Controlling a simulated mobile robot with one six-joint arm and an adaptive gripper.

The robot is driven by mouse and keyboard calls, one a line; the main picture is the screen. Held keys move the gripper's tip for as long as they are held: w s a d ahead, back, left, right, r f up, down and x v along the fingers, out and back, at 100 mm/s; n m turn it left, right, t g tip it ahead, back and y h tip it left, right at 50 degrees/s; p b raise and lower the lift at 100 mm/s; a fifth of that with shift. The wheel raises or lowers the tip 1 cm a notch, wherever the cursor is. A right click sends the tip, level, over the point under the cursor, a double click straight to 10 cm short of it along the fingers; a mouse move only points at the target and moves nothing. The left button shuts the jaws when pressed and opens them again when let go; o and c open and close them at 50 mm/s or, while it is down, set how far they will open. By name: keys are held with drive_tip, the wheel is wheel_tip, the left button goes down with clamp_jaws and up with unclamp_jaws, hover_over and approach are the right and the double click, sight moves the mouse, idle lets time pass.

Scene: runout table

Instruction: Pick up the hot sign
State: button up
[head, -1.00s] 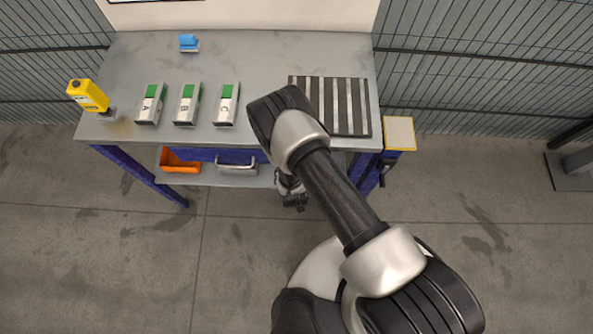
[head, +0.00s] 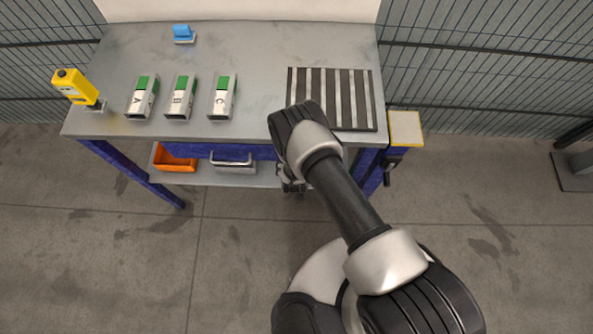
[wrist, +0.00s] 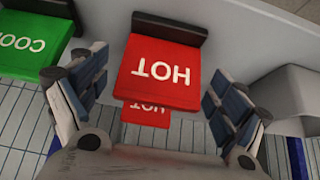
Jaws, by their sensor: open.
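The hot sign (wrist: 160,70) is a red block with white HOT lettering, upside down in the wrist view, with a dark bar along its far edge. A smaller red HOT patch (wrist: 146,112) shows just below it. My gripper (wrist: 155,95) is open, with its padded fingers to the left and right of the sign's near part; I cannot tell whether they touch it. A green sign (wrist: 28,45), lettered COO and cut off by the frame, lies left of the fingers. In the head view my gripper (head: 291,183) is partly hidden behind my arm, and neither sign is visible.
On the table (head: 245,55) stand boxes A (head: 142,98), B (head: 181,98) and C (head: 222,98), a yellow device (head: 75,87), a blue item (head: 182,34) and a striped grate (head: 355,100). An orange bin (head: 175,160) is on the lower shelf. Fencing stands on both sides.

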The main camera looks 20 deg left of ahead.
drive_tip(key=shift+c, duration=0.6)
drive_tip(key=c, duration=1.1)
drive_tip(key=shift+o, duration=0.2)
drive_tip(key=shift+r, duration=0.1)
